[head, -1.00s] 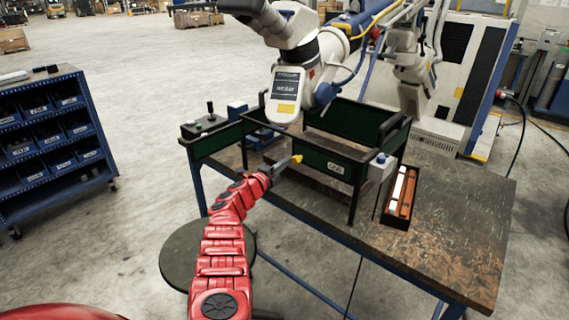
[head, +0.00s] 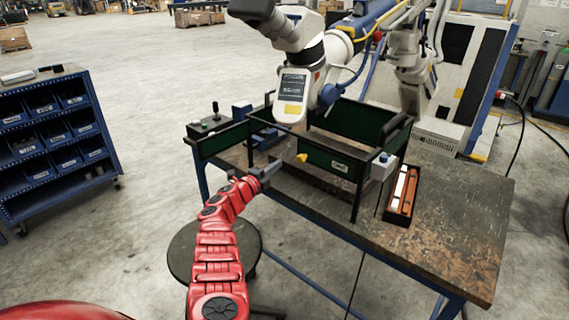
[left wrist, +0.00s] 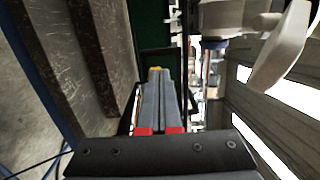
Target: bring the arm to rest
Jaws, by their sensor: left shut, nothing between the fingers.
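A yellow knob (head: 302,157) is on the front of the frame. My red left arm reaches in, and its left gripper (head: 276,166) is shut and empty, a little left of and below the knob, seemingly apart from it. In the left wrist view the grey fingers (left wrist: 164,75) lie together, with a yellow bit (left wrist: 154,69) just past the tips. My right gripper is not in view.
The scratched workbench (head: 465,215) holds a tray of orange and white strips (head: 403,195) and a control box with a joystick (head: 210,126). A round stool (head: 185,255) stands below. A blue bin rack (head: 55,140) is left; floor between is clear.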

